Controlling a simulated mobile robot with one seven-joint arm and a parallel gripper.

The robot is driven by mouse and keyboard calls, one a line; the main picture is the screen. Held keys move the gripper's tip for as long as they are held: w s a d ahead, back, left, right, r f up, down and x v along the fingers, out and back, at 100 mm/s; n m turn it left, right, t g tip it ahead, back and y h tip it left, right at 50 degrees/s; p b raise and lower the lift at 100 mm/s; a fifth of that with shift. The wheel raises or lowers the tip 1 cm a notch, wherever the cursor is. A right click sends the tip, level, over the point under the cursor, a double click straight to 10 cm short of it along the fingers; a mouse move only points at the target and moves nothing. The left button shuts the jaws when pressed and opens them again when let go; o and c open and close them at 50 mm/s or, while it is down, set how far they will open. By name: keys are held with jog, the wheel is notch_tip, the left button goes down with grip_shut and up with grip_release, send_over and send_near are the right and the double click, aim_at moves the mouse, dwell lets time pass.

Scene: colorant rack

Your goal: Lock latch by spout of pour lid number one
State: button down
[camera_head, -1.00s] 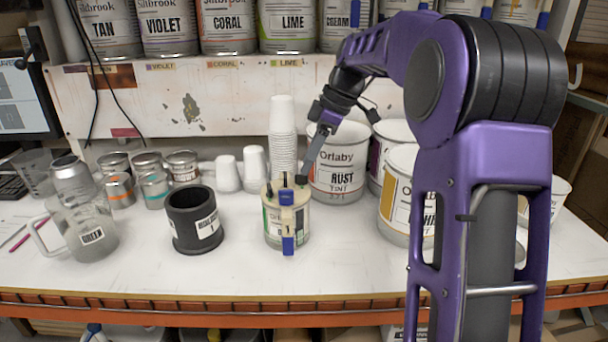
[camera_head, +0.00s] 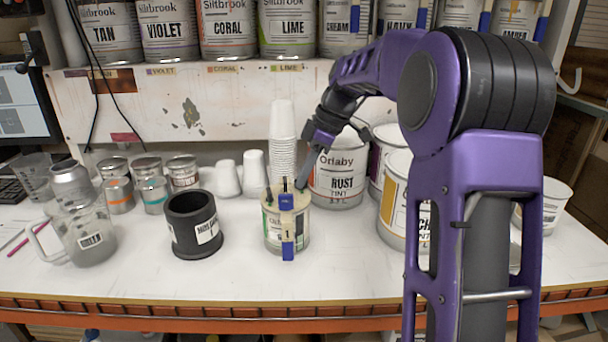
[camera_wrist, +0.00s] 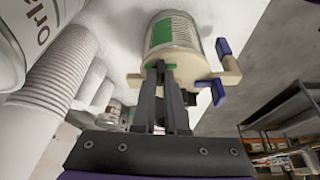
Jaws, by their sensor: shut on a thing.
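A small round can (camera_head: 272,232) stands on the white bench, with a cream pour lid (camera_head: 272,200) on it. A cream and blue strap marked 1 (camera_head: 287,222) runs down its front. Dark upright pieces stand on the lid's top. My gripper (camera_head: 302,183) comes down from the upper right to the lid's right rear edge. In the wrist view, the can (camera_wrist: 172,32) is tilted in the picture, and my gripper's fingers (camera_wrist: 160,68) are closed together at the cream lid edge on a small latch part, mostly hidden by the fingers. Blue pieces (camera_wrist: 220,70) show to the right.
A stack of white cups (camera_head: 282,135) and the RUST tin (camera_head: 338,175) stand close behind. A dark round holder (camera_head: 193,225) is to the left, a large tin (camera_head: 395,205) to the right. The bench front is clear.

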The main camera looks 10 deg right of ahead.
jog(key=shift+m, duration=0.3)
jog(key=m+t+b, duration=0.1)
jog(key=m, duration=0.1)
jog(key=shift+s+m, duration=0.15)
jog(key=shift+m, duration=0.25)
jog(key=m+t+h, duration=0.1)
jog(key=m, duration=0.2)
jog(key=shift+a, duration=0.1)
jog(key=shift+m+t+h, duration=0.4)
jog(key=shift+m+h, duration=0.1)
jog(key=shift+m, duration=0.8)
jog(key=shift+a+m+t+h+p, duration=0.15)
jog(key=shift+m+h+p, duration=0.2)
jog(key=shift+m, duration=0.65)
jog(key=shift+m+t+h+p, duration=0.15)
jog(key=shift+m+h, duration=0.3)
jog(key=shift+m, duration=0.55)
jog(key=c, duration=0.9)
grip_release()
jog(key=shift+s, duration=0.1)
jog(key=shift+c, duration=0.2)
jog(key=shift+r, duration=0.1)
jog(key=a+p+v, duration=0.1)
jog(key=p+v, duration=0.1)
jog(key=v, duration=1.5)
jog(key=shift+d+r, duration=0.2)
jog(key=shift+d, duration=0.3)
